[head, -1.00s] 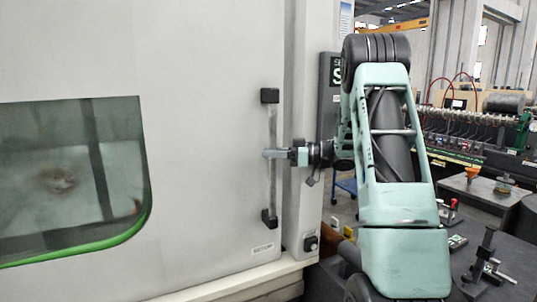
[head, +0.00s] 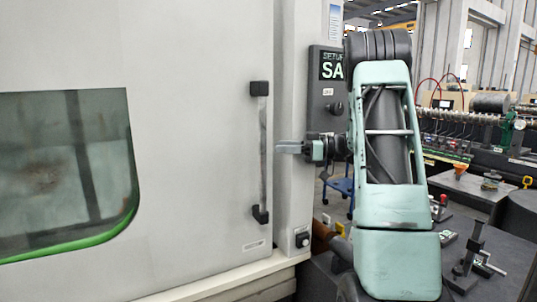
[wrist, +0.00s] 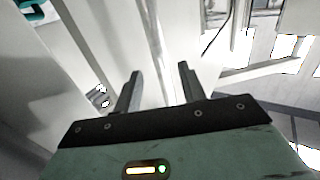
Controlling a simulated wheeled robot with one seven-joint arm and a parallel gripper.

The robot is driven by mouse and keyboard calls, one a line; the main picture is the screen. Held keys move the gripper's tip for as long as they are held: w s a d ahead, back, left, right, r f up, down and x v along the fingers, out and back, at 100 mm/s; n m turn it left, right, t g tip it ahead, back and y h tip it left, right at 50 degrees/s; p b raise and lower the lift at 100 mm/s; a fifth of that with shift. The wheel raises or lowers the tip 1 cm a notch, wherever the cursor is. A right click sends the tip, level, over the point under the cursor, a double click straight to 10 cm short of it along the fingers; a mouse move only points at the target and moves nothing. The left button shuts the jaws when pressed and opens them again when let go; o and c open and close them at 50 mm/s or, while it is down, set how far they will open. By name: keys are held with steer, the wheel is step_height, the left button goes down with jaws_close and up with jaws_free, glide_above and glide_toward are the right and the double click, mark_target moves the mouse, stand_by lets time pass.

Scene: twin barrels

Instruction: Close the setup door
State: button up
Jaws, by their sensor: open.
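The setup door (head: 195,170) is a large white panel with a dark, green-edged window (head: 65,170). It fills the left of the head view, and its right edge lies alongside the machine frame (head: 290,130). A vertical bar handle (head: 263,155) with black end mounts is on the door near that edge. My gripper (head: 280,147) is to the right of the handle in the head view, apart from it in the picture.
A dark control panel marked "SETUP SA" (head: 330,85) is mounted right of the frame, behind my arm. A dark table with small fixtures (head: 470,255) stands at the lower right. A blue cart (head: 342,187) shows behind my arm.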

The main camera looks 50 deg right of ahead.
steer(key=b+v, duration=0.3)
steer(key=v, duration=0.7)
steer(key=shift+s+d, duration=0.2)
steer(key=shift+s, duration=0.15)
